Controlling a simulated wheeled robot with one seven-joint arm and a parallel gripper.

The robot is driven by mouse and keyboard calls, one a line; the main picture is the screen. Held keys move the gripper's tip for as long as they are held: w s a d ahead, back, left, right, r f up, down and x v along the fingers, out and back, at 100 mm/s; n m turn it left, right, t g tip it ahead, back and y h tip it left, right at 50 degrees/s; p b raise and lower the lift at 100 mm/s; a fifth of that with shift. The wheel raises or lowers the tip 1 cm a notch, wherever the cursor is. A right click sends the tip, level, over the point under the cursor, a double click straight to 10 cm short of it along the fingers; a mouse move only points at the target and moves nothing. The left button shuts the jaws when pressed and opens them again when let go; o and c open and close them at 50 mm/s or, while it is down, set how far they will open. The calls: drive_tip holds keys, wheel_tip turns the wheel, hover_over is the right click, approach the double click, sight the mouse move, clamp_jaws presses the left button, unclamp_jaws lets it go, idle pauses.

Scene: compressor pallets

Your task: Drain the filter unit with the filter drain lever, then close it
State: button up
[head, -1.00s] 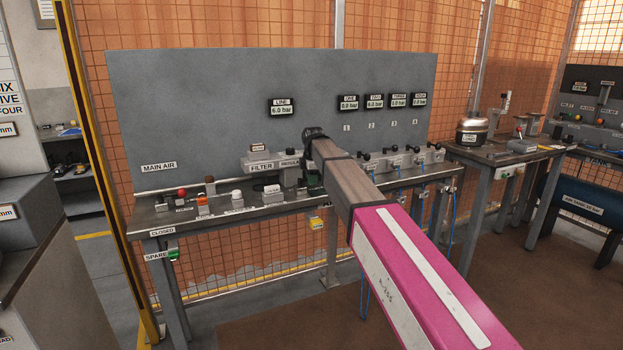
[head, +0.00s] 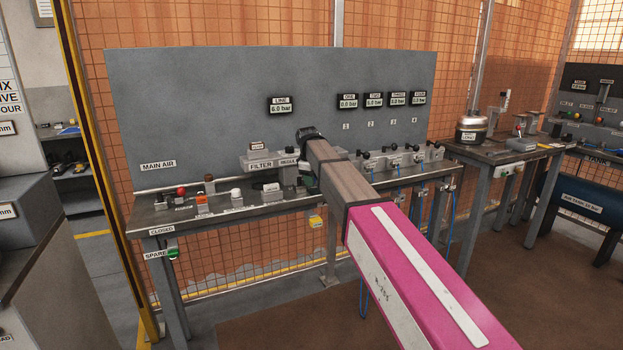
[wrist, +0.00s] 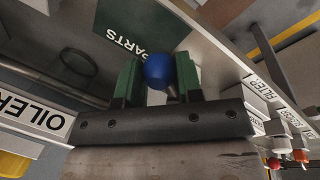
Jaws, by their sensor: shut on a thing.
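My gripper (wrist: 157,80) has two green fingers, shut on a blue ball knob (wrist: 158,71) in the wrist view. A short stem shows below the knob; I see no label on it, so I cannot tell from its marking which lever it is. In the head view my arm hides the knob and most of the gripper. The filter unit (head: 261,164), a grey block labelled FILTER, stands on the bench just left of the gripper. A small panel above it is too small to read. The FILTER label also shows at the right in the wrist view (wrist: 260,87).
The bench (head: 150,217) carries a red knob (head: 181,190), an orange block (head: 202,199) and a white knob (head: 236,195) to the left. A row of black-handled valves (head: 390,153) stands to the right. An OILER label (wrist: 44,114) is left in the wrist view.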

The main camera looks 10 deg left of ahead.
drive_tip(key=m, duration=0.2)
drive_tip(key=s+m, duration=0.1)
drive_tip(key=s+a+m+h, duration=0.1)
drive_tip(key=m, duration=0.1)
drive_tip(key=shift+s+m+g, duration=0.15)
drive_tip(key=shift+m+g, duration=0.15)
drive_tip(key=shift+s+a+m+g, duration=0.15)
drive_tip(key=shift+s+a+m, duration=0.1)
drive_tip(key=shift+m, duration=0.6)
drive_tip(key=shift+s+a+m+g, duration=0.1)
drive_tip(key=shift+s+a+m, duration=0.15)
drive_tip(key=shift+m, duration=0.65)
drive_tip(key=shift+s+a+m+g, duration=0.15)
drive_tip(key=shift+s+a+m, duration=0.1)
drive_tip(key=shift+m, duration=0.6)
drive_tip(key=o, duration=0.9)
drive_tip(key=r, duration=0.3)
drive_tip(key=a+r, duration=0.1)
drive_tip(key=r, duration=0.3)
drive_tip(key=a+r, duration=0.1)
drive_tip(key=r, duration=0.2)
drive_tip(key=shift+s+r, duration=0.3)
